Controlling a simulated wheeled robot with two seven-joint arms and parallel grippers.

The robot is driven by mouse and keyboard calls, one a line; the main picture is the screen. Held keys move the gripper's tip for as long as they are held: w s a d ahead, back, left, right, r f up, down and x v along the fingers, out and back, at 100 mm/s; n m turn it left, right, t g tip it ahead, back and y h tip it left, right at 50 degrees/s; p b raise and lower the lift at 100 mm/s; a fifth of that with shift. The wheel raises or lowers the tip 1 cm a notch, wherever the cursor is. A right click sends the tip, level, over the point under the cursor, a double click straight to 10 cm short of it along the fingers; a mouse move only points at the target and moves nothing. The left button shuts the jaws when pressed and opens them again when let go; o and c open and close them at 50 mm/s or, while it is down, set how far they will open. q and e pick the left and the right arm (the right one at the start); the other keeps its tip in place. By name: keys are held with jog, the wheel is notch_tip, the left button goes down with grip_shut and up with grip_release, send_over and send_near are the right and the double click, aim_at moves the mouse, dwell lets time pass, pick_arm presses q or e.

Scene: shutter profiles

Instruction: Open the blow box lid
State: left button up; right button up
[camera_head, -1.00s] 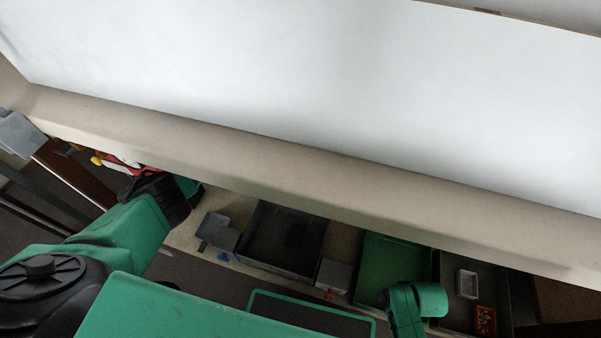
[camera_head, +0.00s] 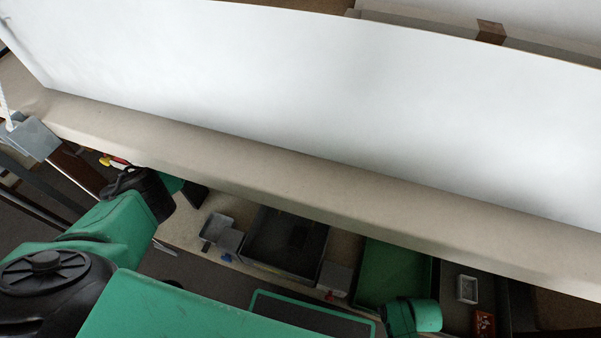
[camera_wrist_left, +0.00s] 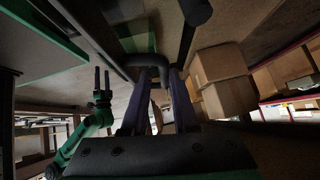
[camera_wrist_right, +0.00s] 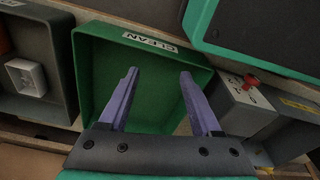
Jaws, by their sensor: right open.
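No blow box lid is marked by name. A large white panel (camera_head: 300,95) edged by a beige strip (camera_head: 300,180) fills the upper head view; I cannot tell if it is part of the box. My left arm reaches under the strip, so its gripper is hidden there. In the left wrist view my left gripper (camera_wrist_left: 158,72) has its fingertips at a dark bent bar (camera_wrist_left: 147,60); whether they grip it is unclear. In the right wrist view my right gripper (camera_wrist_right: 158,75) is open and empty above a green tray labelled CLEAN (camera_wrist_right: 100,75).
Below the strip, a bench holds a dark open box (camera_head: 285,245), small grey bins (camera_head: 217,228), the green tray (camera_head: 395,270) and a small white box (camera_head: 467,289). A grey box with a red knob (camera_wrist_right: 245,100) stands beside the tray. Cardboard boxes (camera_wrist_left: 222,80) show in the left wrist view.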

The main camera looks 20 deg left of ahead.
pick_arm(q)
jog(key=a, duration=0.4)
jog(key=s+a+b, duration=0.1)
jog(key=a, duration=0.2)
jog(key=a+f+b, duration=0.1)
jog(key=a, duration=0.3)
jog(key=shift+s+a, duration=0.15)
jog(key=shift+a, duration=0.15)
jog(key=shift+a+r, duration=0.1)
jog(key=shift+a, duration=0.05)
jog(key=shift+s+r, duration=0.1)
jog(key=shift+r, duration=0.15)
pick_arm(e)
notch_tip(320, 180, up, 5)
jog(key=w+a, duration=0.1)
jog(key=w, duration=0.1)
jog(key=shift+w+a, duration=0.35)
jog(key=shift+r, duration=0.1)
